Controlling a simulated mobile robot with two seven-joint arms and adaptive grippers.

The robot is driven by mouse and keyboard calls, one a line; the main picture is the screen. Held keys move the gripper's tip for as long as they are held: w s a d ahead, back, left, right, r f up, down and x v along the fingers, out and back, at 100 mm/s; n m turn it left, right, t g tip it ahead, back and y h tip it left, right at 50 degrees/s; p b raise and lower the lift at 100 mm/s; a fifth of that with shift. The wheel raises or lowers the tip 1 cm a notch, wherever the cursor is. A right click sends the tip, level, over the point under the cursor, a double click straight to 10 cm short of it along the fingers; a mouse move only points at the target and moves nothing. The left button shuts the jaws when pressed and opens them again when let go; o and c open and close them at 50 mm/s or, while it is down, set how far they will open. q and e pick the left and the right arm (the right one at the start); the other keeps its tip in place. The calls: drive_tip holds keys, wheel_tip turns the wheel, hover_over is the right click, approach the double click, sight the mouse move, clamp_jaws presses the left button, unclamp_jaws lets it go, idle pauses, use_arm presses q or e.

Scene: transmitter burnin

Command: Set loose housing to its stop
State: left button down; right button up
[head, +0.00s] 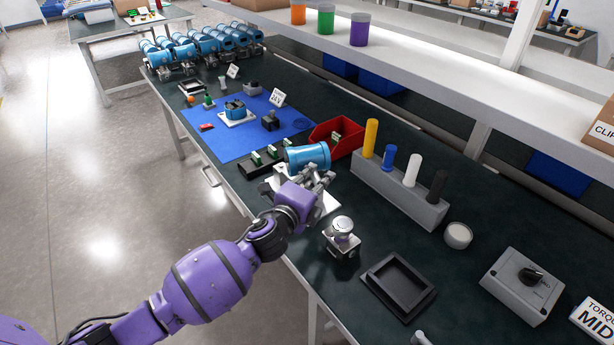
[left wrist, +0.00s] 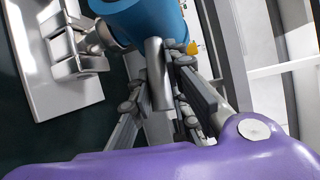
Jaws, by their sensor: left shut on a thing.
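A blue cylindrical housing (head: 307,156) lies on its side over a white fixture (head: 328,205) near the middle of the bench. It fills the top of the left wrist view (left wrist: 150,18), where a grey metal stub (left wrist: 158,75) sticks out from it toward me. My left gripper (head: 318,180) is at the housing's near side. In the left wrist view its fingers (left wrist: 160,90) are shut around the grey stub. A white plate with a grey clamp-like part (left wrist: 75,55) stands left of the housing there. Whether the housing touches a stop is hidden. My right gripper is out of view.
A red bin (head: 336,138) stands just behind the housing. A grey rack with coloured pegs (head: 400,195), a small metal fitting (head: 342,238) and a black tray (head: 397,286) lie to the right. A blue mat (head: 235,150) with parts is farther left.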

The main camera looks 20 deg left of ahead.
sight(328, 167)
use_arm(q)
drive_tip(key=n+y, duration=0.1)
drive_tip(key=w+d+n+y, duration=0.1)
drive_tip(key=y, duration=0.1)
drive_tip(key=d+n+y+b, duration=0.1)
drive_tip(key=y, duration=0.1)
drive_tip(key=shift+w+f, duration=0.15)
drive_tip(key=shift+w, duration=0.15)
drive_tip(key=shift+w+d+n, duration=0.1)
drive_tip(key=shift+n, duration=0.3)
drive_tip(key=shift+w+y, duration=0.2)
drive_tip(key=shift+y, duration=0.3)
drive_tip(key=shift+n, duration=0.3)
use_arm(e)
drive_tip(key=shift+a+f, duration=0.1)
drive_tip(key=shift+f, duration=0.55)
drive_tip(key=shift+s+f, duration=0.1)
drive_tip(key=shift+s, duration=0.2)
use_arm(q)
drive_tip(key=c, duration=1.6)
unclamp_jaws()
drive_tip(key=shift+d, duration=0.1)
drive_tip(key=shift+c, duration=0.2)
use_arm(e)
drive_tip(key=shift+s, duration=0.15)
use_arm(q)
drive_tip(key=shift+s, duration=0.1)
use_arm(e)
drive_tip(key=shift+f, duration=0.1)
